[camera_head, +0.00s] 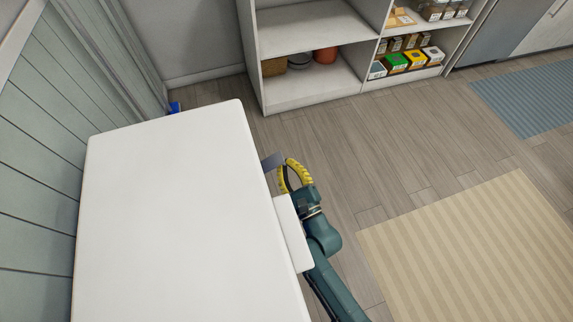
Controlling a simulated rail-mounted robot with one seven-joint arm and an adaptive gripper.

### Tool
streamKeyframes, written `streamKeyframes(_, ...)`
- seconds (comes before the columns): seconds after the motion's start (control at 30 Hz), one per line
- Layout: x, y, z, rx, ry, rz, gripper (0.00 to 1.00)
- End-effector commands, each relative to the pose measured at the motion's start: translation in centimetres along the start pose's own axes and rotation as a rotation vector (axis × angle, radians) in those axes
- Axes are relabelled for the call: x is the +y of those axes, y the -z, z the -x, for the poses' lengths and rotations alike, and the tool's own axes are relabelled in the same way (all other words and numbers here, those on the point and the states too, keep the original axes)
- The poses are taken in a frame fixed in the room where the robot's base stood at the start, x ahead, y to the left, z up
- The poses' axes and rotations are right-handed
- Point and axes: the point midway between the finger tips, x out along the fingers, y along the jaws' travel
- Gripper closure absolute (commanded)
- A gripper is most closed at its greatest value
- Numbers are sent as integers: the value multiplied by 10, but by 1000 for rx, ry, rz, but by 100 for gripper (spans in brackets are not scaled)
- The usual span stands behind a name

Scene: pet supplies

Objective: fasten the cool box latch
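A large white box top (170,215), which looks like the closed lid of the cool box, fills the left and middle of the head view. A white tab (293,235) sticks out from its right edge. A small grey flat piece (272,161) juts from the same edge higher up; it may be a latch or handle part. My gripper (288,165), with yellow fingers, is at the right side of the box, close to the grey piece. I cannot tell whether it touches it. The box's side wall and anything below the lid edge are hidden.
A white shelf unit (310,45) with boxes and pots stands at the back. A striped beige rug (470,250) and a blue-grey mat (530,95) lie on the wooden floor. A panelled wall (40,180) is close on the left.

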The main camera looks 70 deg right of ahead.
Motion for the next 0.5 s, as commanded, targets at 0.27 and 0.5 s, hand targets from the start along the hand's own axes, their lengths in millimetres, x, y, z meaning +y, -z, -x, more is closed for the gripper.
streamKeyframes(0.27,-2,-3,-1,-1,-10,43,100)
streamKeyframes(0.5,-4,-5,-1,0,-18,70,100)
